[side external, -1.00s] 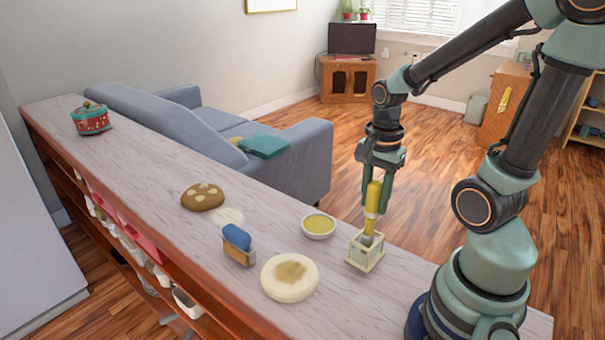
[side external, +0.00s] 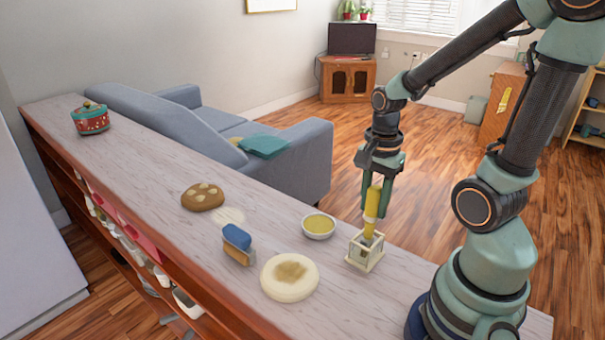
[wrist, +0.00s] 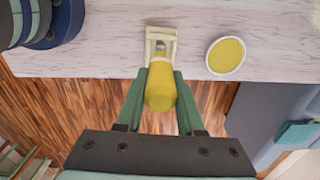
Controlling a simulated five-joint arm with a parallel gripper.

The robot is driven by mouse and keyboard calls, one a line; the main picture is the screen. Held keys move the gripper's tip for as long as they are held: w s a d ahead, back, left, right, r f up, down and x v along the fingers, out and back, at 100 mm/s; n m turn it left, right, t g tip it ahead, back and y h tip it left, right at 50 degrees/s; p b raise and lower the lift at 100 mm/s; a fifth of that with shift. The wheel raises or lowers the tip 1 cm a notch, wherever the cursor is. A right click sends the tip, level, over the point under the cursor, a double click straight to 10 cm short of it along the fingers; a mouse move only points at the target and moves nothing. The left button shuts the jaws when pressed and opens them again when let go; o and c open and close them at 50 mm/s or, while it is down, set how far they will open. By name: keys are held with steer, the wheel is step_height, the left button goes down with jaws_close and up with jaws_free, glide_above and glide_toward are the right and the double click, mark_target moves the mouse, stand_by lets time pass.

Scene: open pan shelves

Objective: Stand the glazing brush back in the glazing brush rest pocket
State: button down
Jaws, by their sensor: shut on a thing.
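The glazing brush (side external: 372,203) has a thick yellow handle and is held nearly upright, leaning a little. My gripper (side external: 372,208) is shut on its handle. The brush's lower end meets the top opening of the cream, box-like glazing brush rest (side external: 365,256), and its tip is hidden there. I cannot tell how deep the tip is or whether it touches the bottom. In the wrist view, my gripper (wrist: 160,88) has a green finger on each side of the yellow brush handle (wrist: 160,93), with the rest (wrist: 160,36) just beyond it.
A white bowl of yellow glaze (side external: 318,226) stands left of the rest. A red pot (side external: 91,119) stands at the far end.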

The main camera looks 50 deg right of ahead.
mark_target(377, 187)
steer(key=shift+f, duration=0.3)
stand_by(0.4)
steer(key=shift+c, duration=2.2)
jaws_free()
steer(key=o, duration=0.4)
steer(key=shift+o, duration=0.2)
steer(key=shift+r, duration=0.15)
steer(key=shift+r, duration=3.85)
steer(key=shift+r, duration=0.1)
